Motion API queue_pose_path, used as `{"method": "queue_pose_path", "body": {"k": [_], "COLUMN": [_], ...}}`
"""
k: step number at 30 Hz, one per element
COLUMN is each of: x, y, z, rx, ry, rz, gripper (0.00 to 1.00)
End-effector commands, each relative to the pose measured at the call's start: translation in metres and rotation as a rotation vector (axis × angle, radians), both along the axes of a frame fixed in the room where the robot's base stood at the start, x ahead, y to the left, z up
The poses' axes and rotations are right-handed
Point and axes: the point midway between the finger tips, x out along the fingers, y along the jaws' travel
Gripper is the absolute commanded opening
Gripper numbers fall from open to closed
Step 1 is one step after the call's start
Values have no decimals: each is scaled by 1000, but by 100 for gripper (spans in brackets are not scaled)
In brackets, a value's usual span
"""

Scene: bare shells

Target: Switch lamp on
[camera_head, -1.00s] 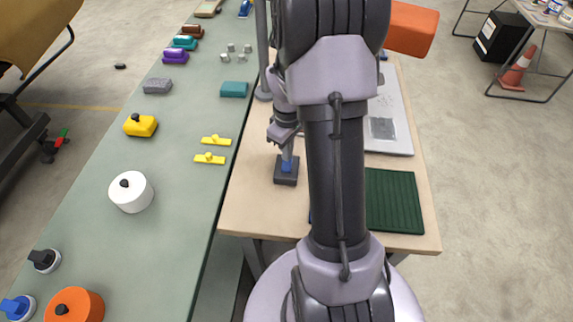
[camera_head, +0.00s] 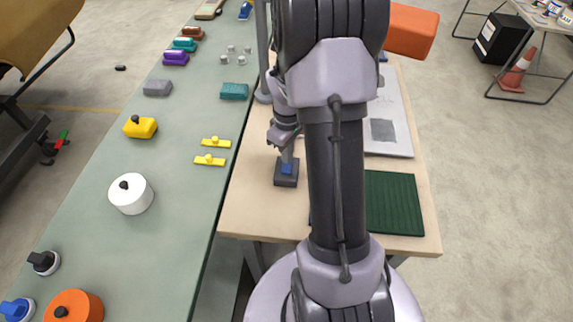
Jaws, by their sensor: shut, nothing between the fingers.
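An orange shade-like body (camera_head: 411,31) shows at the top right, partly hidden by my arm. I cannot tell if it is lit or how it is held up.
A grey-green bench (camera_head: 150,235) on the left holds several coloured blocks and knobs. A grey post (camera_head: 262,50) rises near the table's back left. A dark green ribbed mat (camera_head: 394,203) and a grey panel (camera_head: 398,125) lie right of my arm.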

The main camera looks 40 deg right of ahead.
Motion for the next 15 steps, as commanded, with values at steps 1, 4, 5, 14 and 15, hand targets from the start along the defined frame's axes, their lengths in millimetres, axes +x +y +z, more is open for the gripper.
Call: {"method": "queue_pose_path", "body": {"k": [1, 4, 5, 14, 15], "x": [0, 0, 0, 0, 0], "y": [0, 0, 0, 0, 0], "z": [11, 23, 26, 60, 63], "rx": [-1, -1, -1, -1, -1], "ry": [-1, -1, -1, -1, -1], "rz": [0, 0, 0, 0, 0], "gripper": [0, 0, 0, 0, 0]}}
